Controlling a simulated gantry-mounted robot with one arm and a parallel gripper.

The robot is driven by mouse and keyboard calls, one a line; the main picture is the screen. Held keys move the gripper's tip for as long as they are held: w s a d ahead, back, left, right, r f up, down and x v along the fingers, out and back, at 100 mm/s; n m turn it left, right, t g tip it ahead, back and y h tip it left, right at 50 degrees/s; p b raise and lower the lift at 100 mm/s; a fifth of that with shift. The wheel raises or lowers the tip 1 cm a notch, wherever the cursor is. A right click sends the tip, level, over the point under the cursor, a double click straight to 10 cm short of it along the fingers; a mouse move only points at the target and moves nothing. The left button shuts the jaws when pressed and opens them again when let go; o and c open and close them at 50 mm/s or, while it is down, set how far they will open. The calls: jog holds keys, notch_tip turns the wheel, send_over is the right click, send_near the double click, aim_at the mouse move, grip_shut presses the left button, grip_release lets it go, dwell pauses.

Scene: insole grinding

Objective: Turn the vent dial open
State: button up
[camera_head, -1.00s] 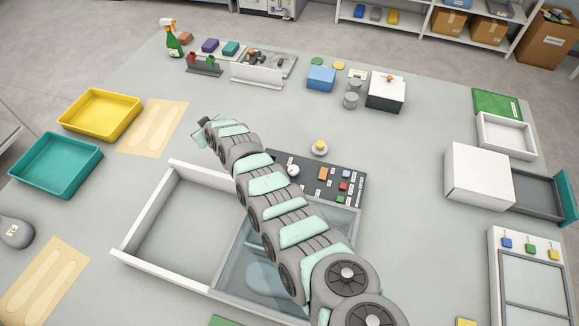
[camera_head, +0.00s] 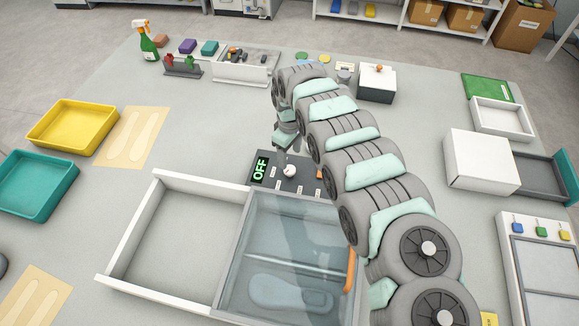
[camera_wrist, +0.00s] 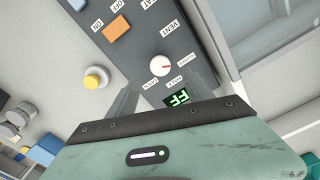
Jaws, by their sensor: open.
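The vent dial (camera_wrist: 160,66) is a round white knob with a red pointer mark, beside a VENT label on a dark control panel (camera_wrist: 128,52). In the wrist view its red mark points to the right; small position labels sit around it, partly too small to read. In the head view the dial (camera_head: 289,171) is near the panel's middle. My gripper (camera_wrist: 162,84) is open, its two fingers reaching toward the dial on either side of its near edge. I cannot tell whether they touch it. In the head view my gripper (camera_head: 282,150) is just behind the dial.
A clear-lidded box (camera_head: 290,250) and an open white frame (camera_head: 150,235) stand in front of the panel. My arm covers the panel's right part.

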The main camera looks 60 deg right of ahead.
aim_at(290, 169)
notch_tip(290, 169, down, 7)
jog(key=shift+f+b, duration=0.1)
jog(key=shift+b, duration=0.4)
jog(key=shift+c, duration=0.5)
grip_shut()
